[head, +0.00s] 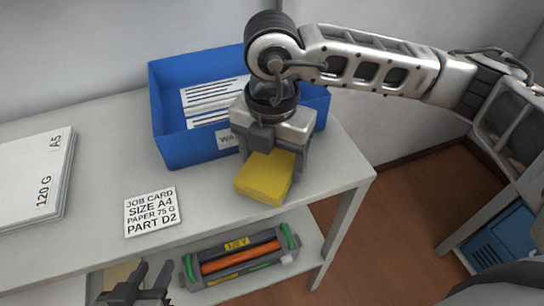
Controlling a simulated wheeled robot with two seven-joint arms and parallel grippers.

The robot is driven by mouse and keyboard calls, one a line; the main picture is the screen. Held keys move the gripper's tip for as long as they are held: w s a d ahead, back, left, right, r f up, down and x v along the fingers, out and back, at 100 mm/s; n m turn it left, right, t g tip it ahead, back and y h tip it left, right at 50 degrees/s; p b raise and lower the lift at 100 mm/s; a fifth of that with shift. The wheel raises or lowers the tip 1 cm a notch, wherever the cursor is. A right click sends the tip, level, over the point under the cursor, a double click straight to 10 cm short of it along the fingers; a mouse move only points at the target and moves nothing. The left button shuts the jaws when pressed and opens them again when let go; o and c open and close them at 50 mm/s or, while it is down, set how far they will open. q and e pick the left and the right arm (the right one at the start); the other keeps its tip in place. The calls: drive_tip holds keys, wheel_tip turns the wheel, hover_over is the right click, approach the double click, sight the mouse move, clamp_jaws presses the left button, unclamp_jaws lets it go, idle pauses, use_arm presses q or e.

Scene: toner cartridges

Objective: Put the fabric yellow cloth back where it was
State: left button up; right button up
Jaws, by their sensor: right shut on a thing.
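The yellow cloth (266,180) is a folded block on the grey table top, near its right end and in front of the blue bin. My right gripper (272,158) points down over it and is shut on it; the fingers cover its back part. Whether the cloth touches the table or is slightly above it, I cannot tell. My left gripper (150,280) is low at the bottom left, in front of the table, with a gap between its fingers and nothing visible in them.
The blue bin (178,152) holds white striped packs and stands behind the cloth. A job card (151,211) and a paper stack (35,175) lie to the left on the table (105,130). A toner unit with an orange roller (240,257) sits on the lower shelf.

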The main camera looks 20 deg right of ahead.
sight(272, 162)
drive_tip(key=shift+f+b, duration=0.3)
drive_tip(key=shift+f, duration=0.2)
drive_tip(key=o, duration=0.9)
drive_tip(key=shift+r, duration=0.15)
use_arm(q)
drive_tip(key=shift+r, duration=0.1)
use_arm(e)
drive_tip(key=shift+r+p, duration=0.2)
drive_tip(key=shift+p, duration=0.1)
use_arm(q)
drive_tip(key=shift+r+p, duration=0.15)
drive_tip(key=shift+p, duration=0.25)
use_arm(e)
wheel_tip(272, 162, up, 12)
